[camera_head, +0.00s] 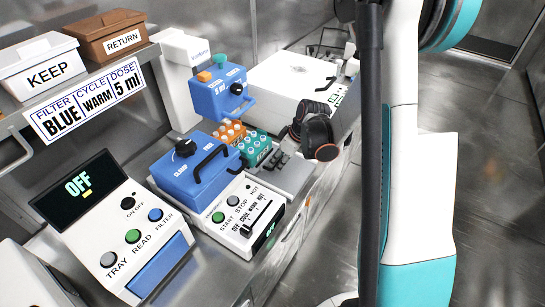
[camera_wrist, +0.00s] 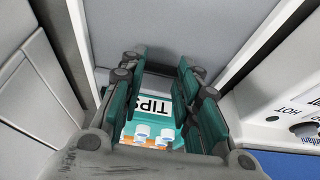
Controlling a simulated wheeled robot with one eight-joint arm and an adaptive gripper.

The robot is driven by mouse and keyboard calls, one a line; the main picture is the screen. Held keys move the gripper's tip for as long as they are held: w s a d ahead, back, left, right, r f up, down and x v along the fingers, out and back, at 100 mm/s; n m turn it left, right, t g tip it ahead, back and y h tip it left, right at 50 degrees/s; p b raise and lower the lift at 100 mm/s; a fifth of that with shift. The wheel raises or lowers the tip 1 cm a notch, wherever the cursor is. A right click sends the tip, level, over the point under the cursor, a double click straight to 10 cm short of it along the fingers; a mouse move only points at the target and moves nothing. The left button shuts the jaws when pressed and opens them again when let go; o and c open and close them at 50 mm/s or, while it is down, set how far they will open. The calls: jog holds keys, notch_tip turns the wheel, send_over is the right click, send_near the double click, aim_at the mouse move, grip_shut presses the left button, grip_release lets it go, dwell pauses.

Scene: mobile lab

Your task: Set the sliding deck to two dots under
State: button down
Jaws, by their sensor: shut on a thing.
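The sliding deck (camera_head: 292,178) is a grey plate beneath and in front of the blue dispenser head (camera_head: 217,92). An orange rack (camera_head: 228,132) and a teal rack (camera_head: 255,148) with white-topped items stand on it. My gripper (camera_head: 282,156) is low at the deck's front, beside the teal rack, shut on a part of the deck; the held part is mostly hidden. In the wrist view the teal rack's TIPS label (camera_wrist: 153,106) shows between my fingers (camera_wrist: 160,115). Dot marks on the deck cannot be made out.
A blue-lidded heater unit (camera_head: 195,170) stands close in front of the deck. A white instrument (camera_head: 290,80) stands behind it. A reader showing OFF (camera_head: 85,190) is at the near left. A sign (camera_head: 85,103) reads BLUE, WARM, 5 ml. The bench edge is at the right.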

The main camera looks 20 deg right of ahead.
jog(key=shift+w+d+f, duration=0.1)
jog(key=shift+d+f, duration=0.05)
jog(key=shift+d, duration=0.1)
jog(key=c, duration=1.2)
grip_release()
jog(key=o, duration=0.7)
jog(key=shift+w+d+f, duration=0.15)
jog(key=shift+d, duration=0.1)
jog(key=shift+a, duration=0.35)
jog(key=shift+c, duration=0.4)
jog(key=shift+a, duration=0.1)
